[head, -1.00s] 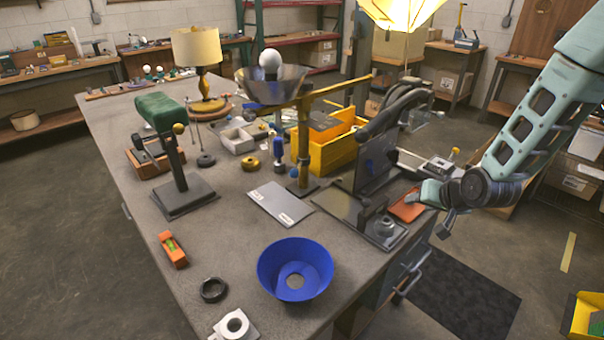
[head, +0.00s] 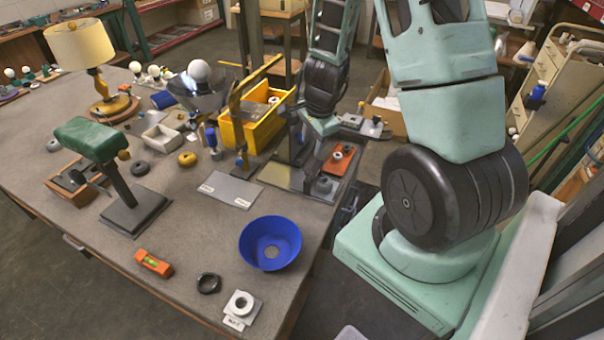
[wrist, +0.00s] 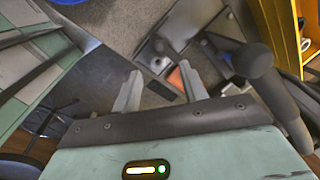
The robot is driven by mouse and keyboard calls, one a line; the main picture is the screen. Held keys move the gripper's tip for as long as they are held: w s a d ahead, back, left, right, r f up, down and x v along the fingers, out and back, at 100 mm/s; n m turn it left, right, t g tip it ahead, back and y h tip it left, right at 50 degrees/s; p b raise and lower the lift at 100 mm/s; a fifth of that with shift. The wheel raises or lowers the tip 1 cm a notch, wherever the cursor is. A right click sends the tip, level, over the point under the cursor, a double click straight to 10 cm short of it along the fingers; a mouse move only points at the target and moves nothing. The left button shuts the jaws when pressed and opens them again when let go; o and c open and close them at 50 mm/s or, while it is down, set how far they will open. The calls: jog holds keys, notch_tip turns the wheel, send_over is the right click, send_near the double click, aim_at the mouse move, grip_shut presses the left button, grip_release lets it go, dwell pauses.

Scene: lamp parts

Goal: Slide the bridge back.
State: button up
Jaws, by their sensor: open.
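No part is marked as the bridge, and I cannot tell for certain which one it is. A brass stand (head: 238,118) carries a long brass crossbar (head: 262,72) at its top, behind the grey plate. To its right a dark upright fixture (head: 291,142) stands on a metal base plate (head: 277,174), partly hidden by my arm. My gripper (head: 314,165) hangs low beside this fixture. In the wrist view my gripper (wrist: 158,88) is open, with nothing between its fingers. A dark round-ended bar (wrist: 255,65) stands close to the right of the fingers.
A blue bowl (head: 270,243) and grey plate (head: 229,190) lie in front. A yellow bin (head: 252,128) stands behind the brass stand. An orange pad (head: 340,160) lies near the table's right edge. A green-topped stand (head: 120,175) is at left. Bare table lies between it and the bowl.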

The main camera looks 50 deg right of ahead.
aim_at(308, 170)
jog(key=f, duration=0.4)
jog(key=w+f, duration=0.1)
jog(key=f, duration=0.4)
jog(key=w+f, duration=0.1)
jog(key=f, duration=0.3)
jog(key=shift+w+d+f+b, duration=0.25)
jog(key=shift+d+b, duration=0.15)
